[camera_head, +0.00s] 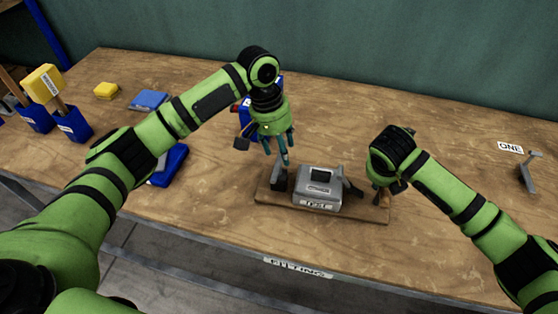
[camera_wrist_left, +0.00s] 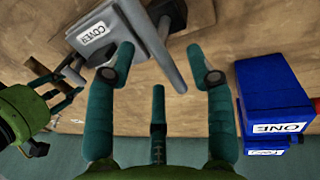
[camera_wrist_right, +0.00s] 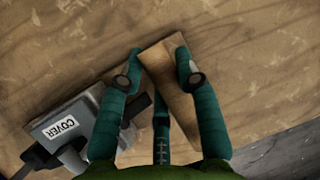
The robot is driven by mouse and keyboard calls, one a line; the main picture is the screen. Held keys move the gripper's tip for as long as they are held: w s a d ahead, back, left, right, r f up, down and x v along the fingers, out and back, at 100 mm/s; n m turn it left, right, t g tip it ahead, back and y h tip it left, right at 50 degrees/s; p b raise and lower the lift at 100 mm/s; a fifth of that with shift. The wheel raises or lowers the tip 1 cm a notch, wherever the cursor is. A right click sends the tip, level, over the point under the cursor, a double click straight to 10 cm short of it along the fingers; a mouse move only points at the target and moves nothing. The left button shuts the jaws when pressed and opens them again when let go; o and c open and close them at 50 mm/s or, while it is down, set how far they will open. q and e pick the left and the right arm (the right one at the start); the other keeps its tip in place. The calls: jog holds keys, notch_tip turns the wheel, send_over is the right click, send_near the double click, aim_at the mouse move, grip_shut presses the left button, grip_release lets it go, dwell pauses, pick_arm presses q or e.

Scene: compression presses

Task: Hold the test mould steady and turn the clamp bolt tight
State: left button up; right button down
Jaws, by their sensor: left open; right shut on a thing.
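The grey test mould (camera_head: 318,190) sits on a wooden board (camera_head: 345,210) on the bench. Its COVER label shows in the left wrist view (camera_wrist_left: 98,32) and the right wrist view (camera_wrist_right: 60,128). A grey upright bracket (camera_head: 280,172) stands at its left, with a dark cylindrical part (camera_wrist_left: 172,14) against it; I cannot tell whether this is the clamp bolt. My left gripper (camera_head: 285,160) is open and empty above and behind the bracket.
A blue tray (camera_head: 168,165) lies to the left. Farther left are a blue item (camera_head: 149,100), a yellow block (camera_head: 106,90) and blue holders (camera_head: 73,125). A small bracket (camera_head: 528,175) stands far right.

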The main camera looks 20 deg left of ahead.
pick_arm(q)
jog(key=shift+d+f, duration=0.15)
jog(key=shift+f, duration=0.6)
jog(key=shift+d+f, duration=0.1)
jog(key=shift+f, duration=0.65)
grip_shut()
